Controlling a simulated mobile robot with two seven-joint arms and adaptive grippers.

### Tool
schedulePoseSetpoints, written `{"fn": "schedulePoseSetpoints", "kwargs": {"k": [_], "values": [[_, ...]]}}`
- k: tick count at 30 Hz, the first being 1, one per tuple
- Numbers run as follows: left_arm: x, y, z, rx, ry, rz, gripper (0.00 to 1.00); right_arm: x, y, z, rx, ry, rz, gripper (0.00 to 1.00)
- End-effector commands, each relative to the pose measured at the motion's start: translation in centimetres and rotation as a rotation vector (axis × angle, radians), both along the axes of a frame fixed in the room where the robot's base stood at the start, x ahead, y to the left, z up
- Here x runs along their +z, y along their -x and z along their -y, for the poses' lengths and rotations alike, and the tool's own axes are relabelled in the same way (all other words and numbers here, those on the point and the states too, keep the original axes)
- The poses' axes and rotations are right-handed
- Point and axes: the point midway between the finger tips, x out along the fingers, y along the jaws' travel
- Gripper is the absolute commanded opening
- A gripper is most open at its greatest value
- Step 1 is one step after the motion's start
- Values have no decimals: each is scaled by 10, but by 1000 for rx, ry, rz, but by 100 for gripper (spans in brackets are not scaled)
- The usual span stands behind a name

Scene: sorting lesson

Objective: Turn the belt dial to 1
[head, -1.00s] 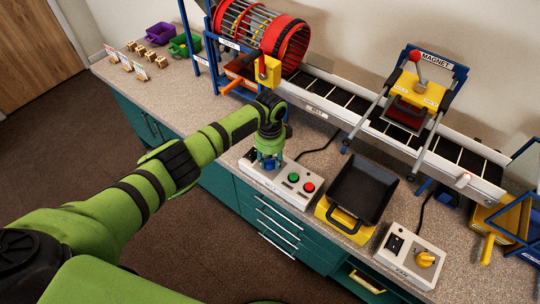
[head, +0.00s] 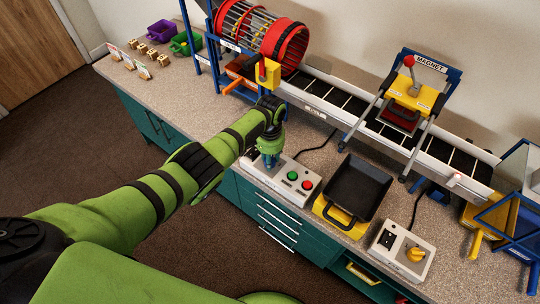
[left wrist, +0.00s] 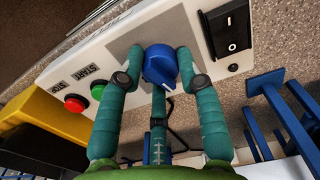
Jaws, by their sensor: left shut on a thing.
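The belt control box (head: 287,182) is a pale panel on the counter with a green button (head: 292,175) and a red button (head: 307,185). The left wrist view shows its blue belt dial (left wrist: 160,66) with a white pointer line facing the bottom of that picture. My left gripper (left wrist: 160,62) is shut on the dial, with a teal finger on either side of it. In the head view my left gripper (head: 269,160) hides the dial from above. The dial's number marks cannot be made out. My right gripper is not in view.
A black rocker switch (left wrist: 231,32) sits beside the dial on the same box. A dark tray (head: 357,188) and the fan box (head: 403,251) with a yellow knob stand to the right. The conveyor belt (head: 320,105) runs behind.

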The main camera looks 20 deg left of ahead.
Motion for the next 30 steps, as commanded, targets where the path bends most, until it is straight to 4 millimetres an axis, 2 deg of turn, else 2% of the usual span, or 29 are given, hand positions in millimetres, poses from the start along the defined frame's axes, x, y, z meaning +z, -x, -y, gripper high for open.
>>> {"fn": "schedulePoseSetpoints", "kwargs": {"k": [18, 30], "values": [[0, 1, 0, 559, -1, -2, 3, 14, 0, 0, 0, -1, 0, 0], [-1, 1, 0, 762, -2, -3, 3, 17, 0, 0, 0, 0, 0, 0]]}}
